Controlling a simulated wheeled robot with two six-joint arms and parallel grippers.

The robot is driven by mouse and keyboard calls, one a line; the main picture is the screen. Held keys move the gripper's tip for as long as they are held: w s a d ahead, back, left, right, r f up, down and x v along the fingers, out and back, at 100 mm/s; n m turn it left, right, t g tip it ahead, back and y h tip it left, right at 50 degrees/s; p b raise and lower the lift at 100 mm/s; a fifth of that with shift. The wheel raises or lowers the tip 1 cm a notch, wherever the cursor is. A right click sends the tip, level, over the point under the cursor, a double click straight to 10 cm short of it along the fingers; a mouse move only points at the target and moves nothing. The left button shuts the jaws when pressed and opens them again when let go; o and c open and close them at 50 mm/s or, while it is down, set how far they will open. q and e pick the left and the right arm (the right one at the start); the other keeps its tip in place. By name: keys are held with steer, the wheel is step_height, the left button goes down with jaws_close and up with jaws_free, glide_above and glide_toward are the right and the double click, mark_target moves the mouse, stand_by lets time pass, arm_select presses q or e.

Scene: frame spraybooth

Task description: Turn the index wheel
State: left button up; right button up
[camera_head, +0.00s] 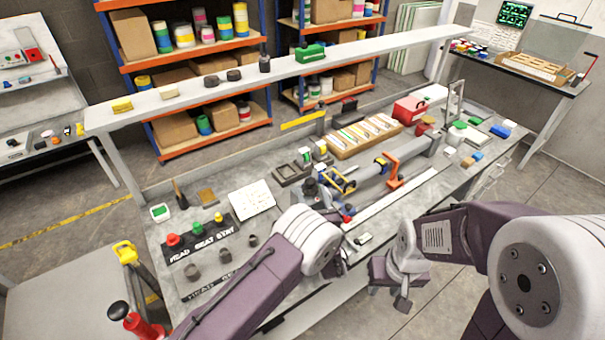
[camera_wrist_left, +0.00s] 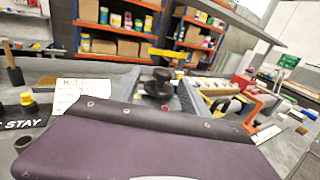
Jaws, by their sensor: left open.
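A dark, stepped round knob, which looks like the index wheel (camera_head: 310,186), stands on the workbench near its middle. It also shows in the left wrist view, straight ahead between the grey fingers. My left gripper (camera_wrist_left: 161,82) is open, with one finger on each side of the wheel. I cannot tell whether the fingers touch it. In the head view my left wrist hides most of the gripper. My right gripper (camera_head: 396,293) hangs in front of the bench's front edge, away from the wheel; its jaw gap is not clear.
A button panel (camera_head: 200,240) and a white sheet (camera_head: 251,200) lie left of the wheel. An orange clamp (camera_head: 391,172), a long grey cylinder (camera_head: 415,156) and a wooden tray (camera_head: 350,149) are to the right. A raised shelf (camera_head: 225,83) runs along the back.

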mark_target(313, 193)
arm_select(q)
steer(key=shift+w, duration=0.25)
steer(key=w+p, duration=0.1)
steer(key=w, duration=0.2)
steer(key=shift+w+d+r, duration=0.1)
steer(key=shift+w, duration=0.05)
steer(key=w, duration=0.1)
steer(key=w+a+p, duration=0.1)
steer(key=w, duration=0.3)
steer(key=shift+a+p, duration=0.3)
steer(key=shift+a, duration=0.05)
steer(key=shift+w, duration=0.15)
steer(key=shift+d+f, duration=0.2)
arm_select(e)
steer(key=shift+w+d+r, duration=0.1)
steer(key=shift+d+r, duration=0.15)
steer(key=shift+r, duration=0.35)
steer(key=shift+w+d+r, duration=0.1)
steer(key=shift+d+r, duration=0.1)
steer(key=shift+r, duration=0.4)
